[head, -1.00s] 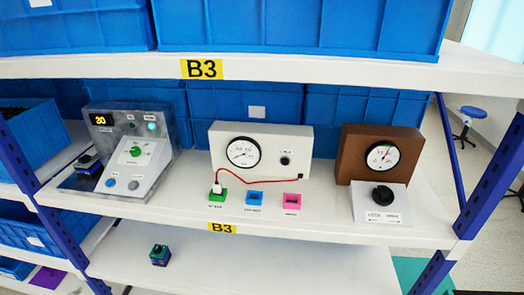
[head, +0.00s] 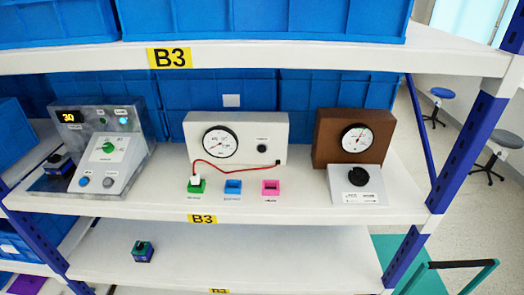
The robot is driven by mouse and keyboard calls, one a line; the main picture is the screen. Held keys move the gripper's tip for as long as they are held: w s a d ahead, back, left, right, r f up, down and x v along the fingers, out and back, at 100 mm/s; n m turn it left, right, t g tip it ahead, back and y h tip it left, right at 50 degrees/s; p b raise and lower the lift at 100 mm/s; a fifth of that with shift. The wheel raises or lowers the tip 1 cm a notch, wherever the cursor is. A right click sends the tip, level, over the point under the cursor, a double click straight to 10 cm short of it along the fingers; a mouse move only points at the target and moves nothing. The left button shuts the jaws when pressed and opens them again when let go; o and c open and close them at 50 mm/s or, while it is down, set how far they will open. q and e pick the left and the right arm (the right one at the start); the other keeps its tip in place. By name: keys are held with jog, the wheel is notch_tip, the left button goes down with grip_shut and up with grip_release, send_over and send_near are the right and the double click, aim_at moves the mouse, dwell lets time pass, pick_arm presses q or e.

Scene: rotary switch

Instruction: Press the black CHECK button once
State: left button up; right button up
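A white box (head: 277,129) stands on the middle shelf with a round dial (head: 220,142) and a small black button (head: 262,148) on its front. The label above the button is too small to read for certain. A red wire (head: 225,172) runs from the box's lower right to a white plug (head: 195,181) standing in a green socket (head: 197,188). A blue socket (head: 233,187) and a pink socket (head: 271,188) sit to its right and look empty. Neither gripper is in view.
A grey sloped panel (head: 130,150) with a lit display stands left. A brown gauge box (head: 324,135) stands right, behind a black knob (head: 358,176) on a grey-white base. A small dark green-topped block (head: 143,252) sits on the lower shelf (head: 250,262). Blue crates (head: 170,85) stand behind.

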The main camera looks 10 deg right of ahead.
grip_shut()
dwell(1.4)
